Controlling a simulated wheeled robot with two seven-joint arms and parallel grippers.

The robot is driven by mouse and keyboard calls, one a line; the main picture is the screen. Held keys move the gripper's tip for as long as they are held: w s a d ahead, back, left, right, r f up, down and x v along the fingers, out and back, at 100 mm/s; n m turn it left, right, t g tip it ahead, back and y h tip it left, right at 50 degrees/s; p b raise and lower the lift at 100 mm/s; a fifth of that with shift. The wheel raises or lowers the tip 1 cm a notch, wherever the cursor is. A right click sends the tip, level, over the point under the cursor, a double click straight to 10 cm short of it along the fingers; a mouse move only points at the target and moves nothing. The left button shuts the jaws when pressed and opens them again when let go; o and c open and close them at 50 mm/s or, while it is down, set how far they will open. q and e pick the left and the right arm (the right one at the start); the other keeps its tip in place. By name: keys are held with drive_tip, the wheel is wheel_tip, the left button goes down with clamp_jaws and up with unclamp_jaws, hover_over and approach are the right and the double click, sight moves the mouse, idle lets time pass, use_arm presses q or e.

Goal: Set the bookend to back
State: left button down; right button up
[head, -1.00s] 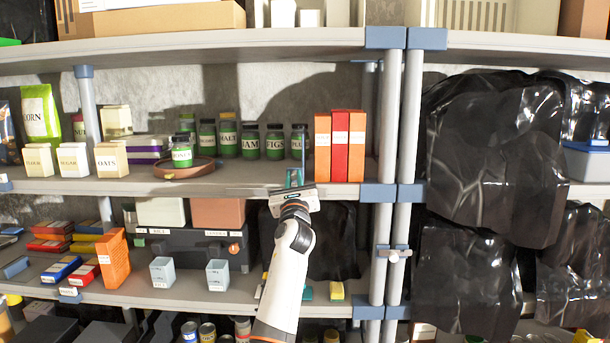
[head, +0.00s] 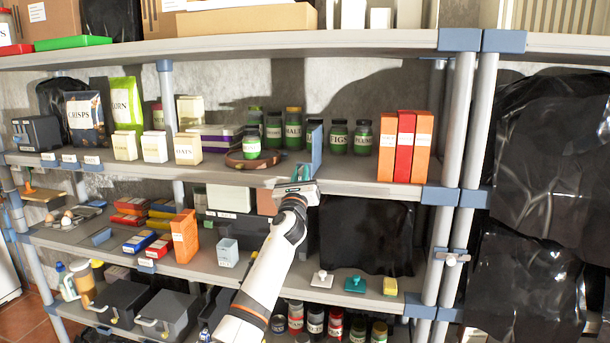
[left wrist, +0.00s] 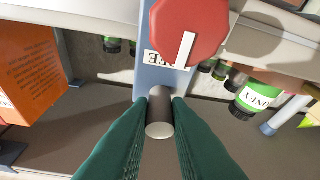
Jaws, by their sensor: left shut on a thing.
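The bookend (head: 315,148) is an upright blue plate at the front of the middle shelf, left of the FIGS jar. In the left wrist view, its blue plate (left wrist: 152,75) carries a white label, partly hidden by a red rounded piece with a white bar. My left gripper (head: 297,188) is at the shelf's front edge, below the plate. In the left wrist view its green fingers (left wrist: 160,118) are shut on the bookend's dark cylindrical grip. The bookend's foot is not clear to me. My right gripper is not in view.
Orange and red boxes (head: 404,146) stand right of the bookend, with a gap between. Several green jars stand behind it. A HONEY jar (head: 251,147) on a round brown tray (head: 236,160) is close on its left.

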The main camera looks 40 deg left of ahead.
use_arm(q)
drive_tip(key=c, duration=1.4)
unclamp_jaws()
drive_tip(key=shift+o, duration=0.2)
drive_tip(key=b+v, duration=0.3)
drive_tip(key=v, duration=0.9)
drive_tip(key=shift+f, duration=0.15)
